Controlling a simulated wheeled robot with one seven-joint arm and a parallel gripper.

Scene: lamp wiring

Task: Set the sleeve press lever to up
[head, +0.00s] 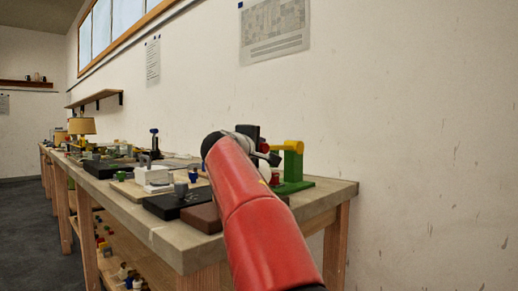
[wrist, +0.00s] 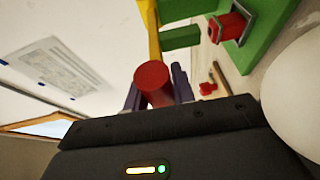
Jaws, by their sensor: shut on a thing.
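The sleeve press is a green frame (head: 293,167) with a yellow lever (head: 285,147) at the right end of the bench. In the head view the lever looks roughly level, reaching left from the top of the green post. In the wrist view the green frame (wrist: 262,40) is at upper right and the yellow lever (wrist: 153,28) runs down to a red cylindrical handle (wrist: 152,78). My gripper (wrist: 155,86) is shut on this handle, a purple finger on each side. In the head view my red arm hides most of the gripper and the handle.
The wooden bench (head: 345,187) runs away to the left along the wall. A black block (head: 172,203), a white device (head: 153,175) and a lamp (head: 82,126) stand on it. In the wrist view a red piece (wrist: 230,26) sits within the green frame. The wall is close behind.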

